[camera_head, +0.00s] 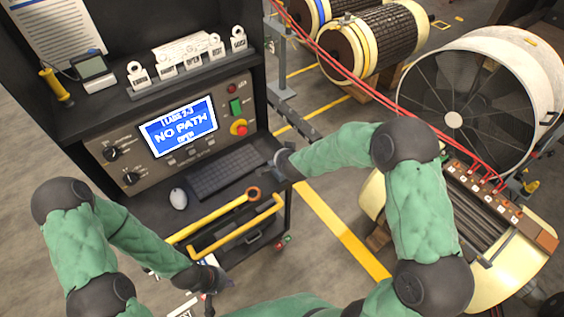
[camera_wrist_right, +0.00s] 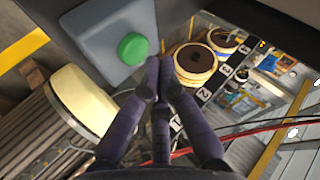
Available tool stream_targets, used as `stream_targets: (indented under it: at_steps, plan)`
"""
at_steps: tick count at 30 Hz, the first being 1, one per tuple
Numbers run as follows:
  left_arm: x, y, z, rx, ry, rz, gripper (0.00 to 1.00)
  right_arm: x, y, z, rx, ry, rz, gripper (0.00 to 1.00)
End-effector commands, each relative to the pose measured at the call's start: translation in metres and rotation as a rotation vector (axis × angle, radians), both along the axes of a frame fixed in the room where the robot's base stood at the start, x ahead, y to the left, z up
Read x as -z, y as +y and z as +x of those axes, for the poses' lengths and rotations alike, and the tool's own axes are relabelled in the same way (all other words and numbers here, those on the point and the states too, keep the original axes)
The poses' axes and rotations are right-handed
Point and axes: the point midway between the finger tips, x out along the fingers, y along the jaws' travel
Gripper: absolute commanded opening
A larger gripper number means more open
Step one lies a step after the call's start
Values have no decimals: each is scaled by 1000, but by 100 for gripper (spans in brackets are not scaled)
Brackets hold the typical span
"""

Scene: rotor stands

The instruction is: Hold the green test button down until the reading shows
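The round green button (camera_wrist_right: 133,48) sits on a grey box (camera_wrist_right: 112,28) in the right wrist view. My right gripper (camera_wrist_right: 160,68) has its fingertips drawn together, empty, just right of the button and below it in the picture; no touch shows. In the head view my right gripper (camera_head: 281,160) is small, at the cart's right edge. The blue screen (camera_head: 179,127) reads "NO PATH". My left gripper (camera_head: 210,278) hangs low in front of the cart, fingers unclear.
The panel also has a red knob (camera_head: 239,129) on yellow. Red cables (camera_head: 350,75) run to the terminal blocks (camera_head: 490,190) at right. Large rotors (camera_head: 378,45) stand behind.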

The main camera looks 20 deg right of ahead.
Motion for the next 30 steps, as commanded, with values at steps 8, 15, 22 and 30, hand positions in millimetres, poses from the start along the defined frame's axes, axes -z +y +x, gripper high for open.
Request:
stream_targets:
  at_steps: [8,15,22,30]
  plan:
    - [-24,0,0,0,0,0,0,-24,0,0,0,0,0,0]
    - [-44,0,0,0,0,0,0,-45,0,0,0,0,0,0]
    - [-49,0,0,0,0,0,0,-50,0,0,0,0,0,0]
    - [-48,0,0,0,0,0,0,-49,0,0,0,0,0,0]
